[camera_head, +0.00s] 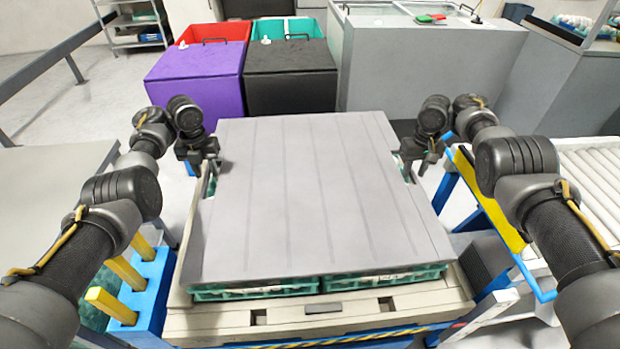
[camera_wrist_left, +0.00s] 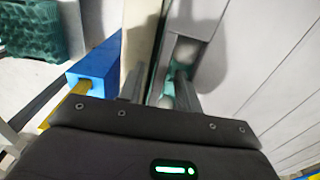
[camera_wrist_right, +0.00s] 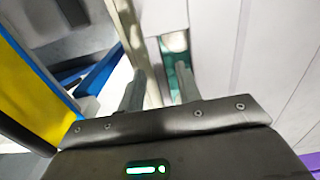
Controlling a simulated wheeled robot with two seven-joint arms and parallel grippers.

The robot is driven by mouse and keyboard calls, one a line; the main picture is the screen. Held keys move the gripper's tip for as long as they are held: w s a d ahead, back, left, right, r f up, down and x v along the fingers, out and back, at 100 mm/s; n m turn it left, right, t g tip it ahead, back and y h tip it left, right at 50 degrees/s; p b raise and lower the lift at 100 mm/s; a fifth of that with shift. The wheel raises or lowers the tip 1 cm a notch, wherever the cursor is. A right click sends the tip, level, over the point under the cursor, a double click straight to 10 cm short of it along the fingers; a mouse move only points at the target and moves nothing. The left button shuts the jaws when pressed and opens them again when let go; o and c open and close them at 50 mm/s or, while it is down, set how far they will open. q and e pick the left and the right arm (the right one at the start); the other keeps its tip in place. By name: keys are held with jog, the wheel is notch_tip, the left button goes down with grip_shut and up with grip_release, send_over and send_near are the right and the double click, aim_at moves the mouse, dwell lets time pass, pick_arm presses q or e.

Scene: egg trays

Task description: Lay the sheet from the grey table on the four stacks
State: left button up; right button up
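The grey sheet (camera_head: 310,200) lies flat over the stacks of green trays, covering their tops. Front edges of two stacks show below it, the front left stack (camera_head: 255,291) and the front right stack (camera_head: 385,279); the back stacks are mostly hidden. My left gripper (camera_head: 210,170) is at the sheet's left edge near a notch, with its fingers apart in the left wrist view (camera_wrist_left: 160,90). My right gripper (camera_head: 422,165) is at the right edge near another notch, with its fingers apart in the right wrist view (camera_wrist_right: 160,90). Neither visibly holds the sheet.
The grey table (camera_head: 40,190) at the left shows a bare top. A blue frame with yellow posts (camera_head: 122,270) stands left of the crate. A roller conveyor (camera_head: 595,170) is at the right. Purple (camera_head: 195,75) and black (camera_head: 290,72) bins stand behind.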

pick_arm(q)
notch_tip(320, 180, up, 12)
pick_arm(e)
notch_tip(320, 180, up, 12)
dwell(0.9)
dwell(0.4)
